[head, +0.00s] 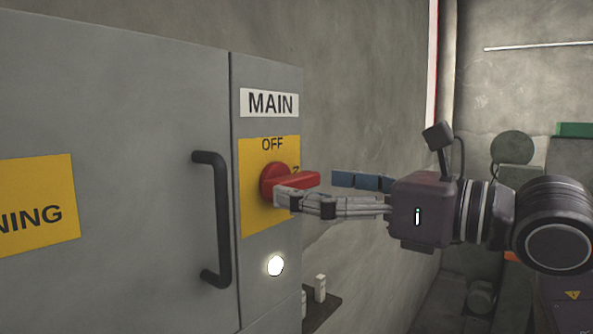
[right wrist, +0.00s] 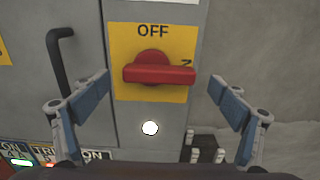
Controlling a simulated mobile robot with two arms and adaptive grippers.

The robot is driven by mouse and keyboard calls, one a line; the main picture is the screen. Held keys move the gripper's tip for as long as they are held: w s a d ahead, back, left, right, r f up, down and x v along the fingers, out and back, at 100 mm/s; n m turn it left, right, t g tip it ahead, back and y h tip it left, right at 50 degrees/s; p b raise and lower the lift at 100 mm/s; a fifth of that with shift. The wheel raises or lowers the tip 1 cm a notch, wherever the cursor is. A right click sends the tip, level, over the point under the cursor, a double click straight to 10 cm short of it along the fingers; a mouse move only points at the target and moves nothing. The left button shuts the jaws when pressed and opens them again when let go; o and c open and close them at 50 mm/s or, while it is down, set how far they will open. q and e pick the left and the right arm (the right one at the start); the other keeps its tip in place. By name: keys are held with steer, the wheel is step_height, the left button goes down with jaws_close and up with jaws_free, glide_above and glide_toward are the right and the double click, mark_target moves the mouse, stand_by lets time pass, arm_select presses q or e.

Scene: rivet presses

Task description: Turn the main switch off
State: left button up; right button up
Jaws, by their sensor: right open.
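The main switch (head: 275,181) is a red rotary handle on a yellow plate (head: 252,219), under a white MAIN label (head: 270,103). Its handle lies horizontal and points right, toward a partly covered letter that looks like an N. OFF is printed above it. The switch also shows in the right wrist view (right wrist: 155,69). My right gripper (head: 312,189) is open in front of the switch. In the right wrist view its fingers (right wrist: 163,84) stand wide apart, one on each side of the handle, with no visible contact. My left gripper is not in view.
The switch is on a grey cabinet (head: 120,110) with a black door handle (head: 216,220) to its left. A lit white lamp (head: 275,265) sits below the plate. A small dark shelf (head: 318,305) with small light parts juts out at lower right.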

mark_target(303, 185)
steer(key=p+x, duration=0.1)
steer(key=x, duration=0.1)
steer(key=shift+w+a+r, duration=0.1)
steer(key=shift+a+r, duration=0.05)
steer(key=shift+a, duration=0.15)
steer(key=shift+w+a, duration=0.25)
steer(key=shift+a, duration=0.05)
steer(key=shift+f, duration=0.2)
steer(key=shift+c, duration=0.3)
steer(key=c, duration=1.1)
